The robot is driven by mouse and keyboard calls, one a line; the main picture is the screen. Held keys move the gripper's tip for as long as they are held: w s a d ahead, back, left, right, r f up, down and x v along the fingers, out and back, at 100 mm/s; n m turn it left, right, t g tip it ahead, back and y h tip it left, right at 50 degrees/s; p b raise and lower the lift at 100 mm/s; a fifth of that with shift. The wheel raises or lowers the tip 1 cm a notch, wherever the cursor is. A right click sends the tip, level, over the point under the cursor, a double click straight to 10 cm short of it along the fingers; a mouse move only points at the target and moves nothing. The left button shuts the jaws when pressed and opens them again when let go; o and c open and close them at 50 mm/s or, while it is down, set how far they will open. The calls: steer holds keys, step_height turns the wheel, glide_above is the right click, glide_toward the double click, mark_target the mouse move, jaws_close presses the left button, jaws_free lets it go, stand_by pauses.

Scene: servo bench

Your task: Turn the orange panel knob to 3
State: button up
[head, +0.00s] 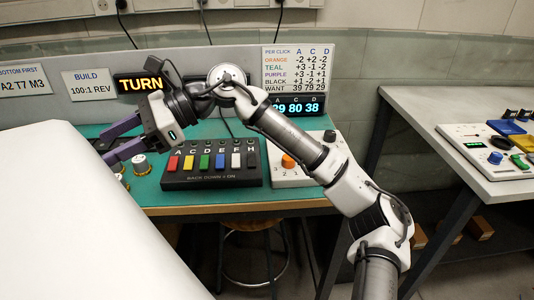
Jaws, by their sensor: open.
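The orange knob (288,160) sits on a white panel (286,181) at the right end of the green bench. Small dark numerals are printed around it, but I cannot read where the knob points. My forearm passes across the right part of this panel and hides some of it. My gripper (106,151) is at the left side of the bench, well away from the orange knob. Its purple fingers are apart, pointing left, with nothing seen between them. They are above the bench near a small white-and-gold knob (139,163).
A black switch box (212,180) with several coloured rockers stands left of the panel. A lit display (312,105) and a per-click chart (297,68) are behind. A lit TURN sign (140,84) is at back left. A white surface (70,220) fills the lower left.

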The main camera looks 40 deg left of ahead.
steer(key=w+f+t+h, duration=0.1)
steer(key=w+f+t, duration=0.3)
steer(key=w, duration=0.6)
steer(key=w+f+t+h, duration=0.15)
steer(key=w+t, duration=0.35)
steer(key=w, duration=0.5)
steer(key=w+d+r+m+t+h, duration=0.1)
steer(key=w+d+r+t, duration=0.2)
steer(key=w, duration=0.4)
steer(key=w+d+t+h, duration=0.1)
steer(key=w+d+t, duration=0.1)
steer(key=w+d, duration=0.45)
steer(key=f, duration=1.3)
steer(key=shift+w+a+f+p, duration=0.1)
steer(key=shift+w+a+p, duration=0.05)
steer(key=shift+a+p, duration=0.2)
steer(key=c, duration=1)
